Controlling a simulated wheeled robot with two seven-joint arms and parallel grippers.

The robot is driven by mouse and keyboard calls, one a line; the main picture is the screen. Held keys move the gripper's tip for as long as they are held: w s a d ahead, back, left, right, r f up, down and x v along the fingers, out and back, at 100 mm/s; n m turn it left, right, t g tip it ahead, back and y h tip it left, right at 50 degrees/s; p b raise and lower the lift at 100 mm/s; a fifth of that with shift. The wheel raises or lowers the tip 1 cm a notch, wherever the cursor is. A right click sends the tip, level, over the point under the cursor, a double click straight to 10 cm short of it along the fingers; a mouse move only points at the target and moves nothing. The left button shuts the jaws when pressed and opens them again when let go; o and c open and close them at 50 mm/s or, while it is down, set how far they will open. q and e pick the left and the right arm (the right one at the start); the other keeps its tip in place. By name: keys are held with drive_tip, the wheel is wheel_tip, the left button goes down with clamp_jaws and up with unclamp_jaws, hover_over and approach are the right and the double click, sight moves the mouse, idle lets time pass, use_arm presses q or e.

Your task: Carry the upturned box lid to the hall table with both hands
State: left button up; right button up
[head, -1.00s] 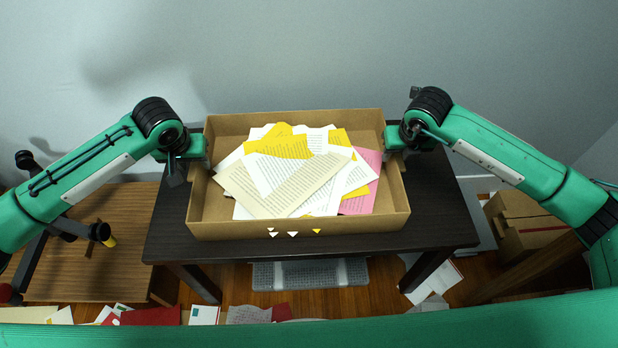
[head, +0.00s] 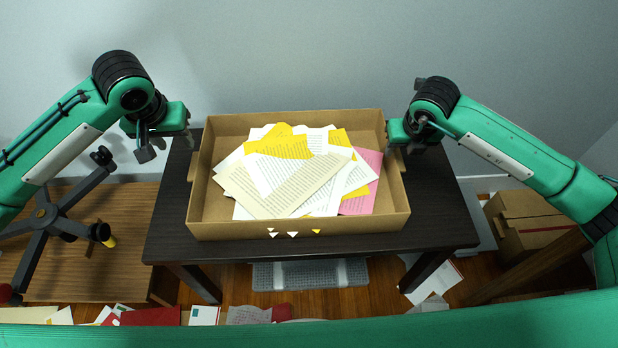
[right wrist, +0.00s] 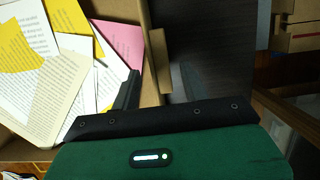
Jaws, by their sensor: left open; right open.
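The upturned cardboard box lid (head: 300,232) sits on a dark table (head: 440,215) and holds a heap of printed white, cream, yellow and pink papers (head: 290,180). My left gripper (head: 190,138) is open and empty, raised just beyond the lid's left wall and apart from it. My right gripper (head: 394,134) is open at the lid's right wall, near its far end.
A plain wall rises behind the table. A wheeled chair base (head: 50,222) stands at the left by a lower wooden surface (head: 85,260). A closed carton (head: 525,225) is on the floor at the right. Papers lie on the floor in front.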

drive_tip(key=v, duration=0.9)
use_arm(q)
wheel_tip(320, 180, up, 7)
drive_tip(key=p, duration=1)
use_arm(e)
wheel_tip(320, 180, up, 10)
drive_tip(key=shift+r, duration=0.15)
